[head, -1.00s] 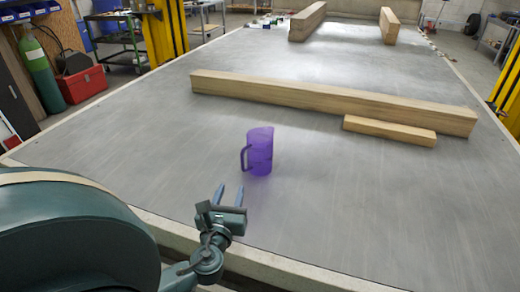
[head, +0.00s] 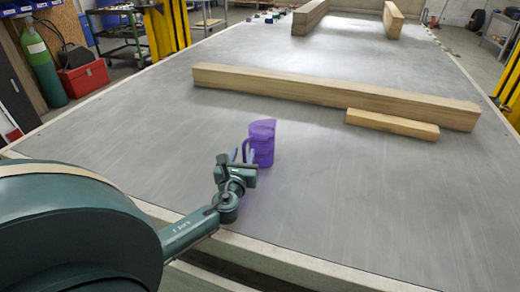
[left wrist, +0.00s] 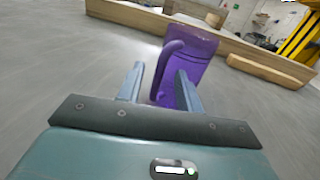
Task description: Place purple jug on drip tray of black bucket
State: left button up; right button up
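The purple jug (head: 263,143) stands upright on the grey trailer deck, its handle on the left side. My left gripper (head: 244,155) is right at the jug on its near left side. In the left wrist view the gripper (left wrist: 160,70) is open, and the handle of the jug (left wrist: 194,58) shows between the two fingers. The right finger overlaps the jug's body in the picture; I cannot tell if it touches. No black bucket or drip tray can be made out. My right gripper is not in view.
A long wooden beam (head: 330,93) lies across the deck behind the jug, with a shorter plank (head: 392,125) in front of it. The deck's near edge (head: 270,254) runs below my left arm. The deck beside the jug is clear.

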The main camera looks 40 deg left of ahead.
pick_arm(q)
jog(key=shift+w, duration=0.1)
jog(key=shift+c, duration=0.2)
grip_shut()
